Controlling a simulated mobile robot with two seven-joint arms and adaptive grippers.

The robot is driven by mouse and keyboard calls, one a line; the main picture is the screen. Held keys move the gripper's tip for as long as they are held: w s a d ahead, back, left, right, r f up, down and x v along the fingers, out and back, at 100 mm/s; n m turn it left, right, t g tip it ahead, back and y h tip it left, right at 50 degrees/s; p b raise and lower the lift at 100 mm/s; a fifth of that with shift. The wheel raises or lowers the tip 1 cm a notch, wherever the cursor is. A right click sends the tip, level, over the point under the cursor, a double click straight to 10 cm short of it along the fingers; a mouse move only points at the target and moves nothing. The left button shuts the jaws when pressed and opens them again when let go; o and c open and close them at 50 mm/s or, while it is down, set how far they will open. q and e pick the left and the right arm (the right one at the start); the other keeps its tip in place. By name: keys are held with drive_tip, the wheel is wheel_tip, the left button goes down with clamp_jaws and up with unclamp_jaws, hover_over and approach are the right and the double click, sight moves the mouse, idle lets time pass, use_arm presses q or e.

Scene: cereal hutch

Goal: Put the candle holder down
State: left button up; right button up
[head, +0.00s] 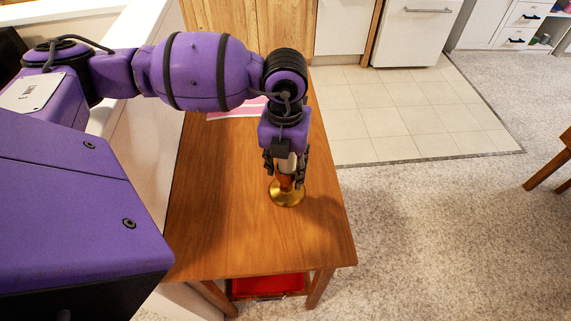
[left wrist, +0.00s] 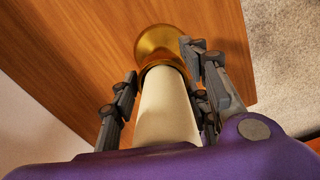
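The candle holder (head: 287,194) has a round brass base and shows upright at the right side of the wooden table (head: 225,235). Its brass base (left wrist: 159,42) also shows in the left wrist view, with a cream candle (left wrist: 166,108) standing in it. My left gripper (head: 286,180) points down around the candle and the upper holder. In the left wrist view its fingers (left wrist: 160,100) lie on both sides of the candle; a gap seems to show on the left side, and I cannot tell whether they touch it. Whether the base rests on the tabletop is unclear. My right gripper is out of view.
A pink and white flat item (head: 238,109) lies at the table's back, partly behind my left arm. A red bin (head: 268,284) sits beneath the table. A pale wall borders the table's left side. Bare tabletop lies left and in front of the holder.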

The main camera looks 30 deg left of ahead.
use_arm(q)
drive_tip(key=shift+o, duration=0.5)
drive_tip(key=shift+r, duration=0.3)
wheel_tip(320, 180, up, 12)
drive_tip(key=shift+f, duration=0.1)
idle(0.3)
